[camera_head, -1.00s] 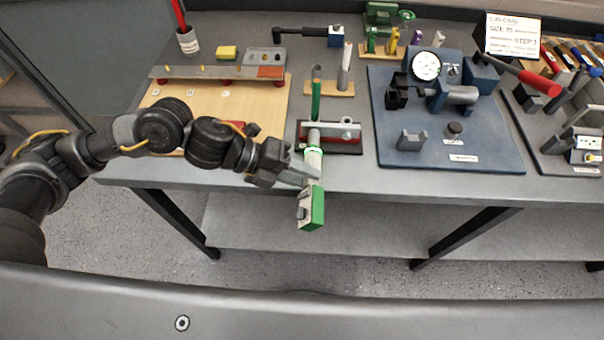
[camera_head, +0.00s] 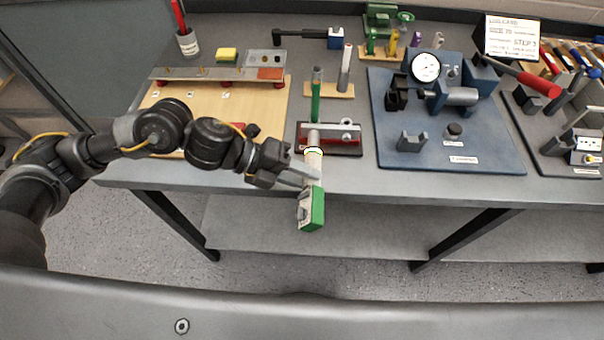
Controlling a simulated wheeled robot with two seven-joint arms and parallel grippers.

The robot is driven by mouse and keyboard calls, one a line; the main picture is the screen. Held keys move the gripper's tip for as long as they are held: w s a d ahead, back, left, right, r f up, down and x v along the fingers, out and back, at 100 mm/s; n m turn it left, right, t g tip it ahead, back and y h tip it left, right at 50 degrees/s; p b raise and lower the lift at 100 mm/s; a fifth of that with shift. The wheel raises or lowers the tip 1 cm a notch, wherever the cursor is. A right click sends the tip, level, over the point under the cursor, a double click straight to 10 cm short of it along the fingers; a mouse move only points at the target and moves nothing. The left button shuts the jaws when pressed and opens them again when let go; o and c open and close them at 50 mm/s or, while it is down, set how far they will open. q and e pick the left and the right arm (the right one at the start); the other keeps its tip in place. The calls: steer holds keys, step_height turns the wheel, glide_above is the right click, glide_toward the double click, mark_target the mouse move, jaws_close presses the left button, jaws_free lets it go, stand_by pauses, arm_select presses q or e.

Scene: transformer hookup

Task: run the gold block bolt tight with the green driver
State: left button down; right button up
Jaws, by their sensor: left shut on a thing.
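The green driver (camera_head: 313,209) has a green and grey foot, a pale body and a grey nose. It hangs over the front edge of the bench, its nose pointing away toward a red and black block fixture (camera_head: 340,143). A pale yellow ring circles its body. My left gripper (camera_head: 309,176) comes in from the left and is shut on the driver's body. The nose overlaps the fixture in the picture, and I cannot tell whether it touches a bolt. I cannot make out the gold block bolt there. My right gripper is not in view.
A wooden board with a metal rail (camera_head: 218,74) lies at left. A blue plate with a dial gauge (camera_head: 426,67) is at right. A step card (camera_head: 512,37) stands at the back.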

mark_target(302, 195)
arm_select(q)
steer(key=shift+r, duration=0.1)
steer(key=shift+s+p, duration=0.45)
steer(key=shift+s, duration=1.75)
steer(key=shift+w, duration=0.1)
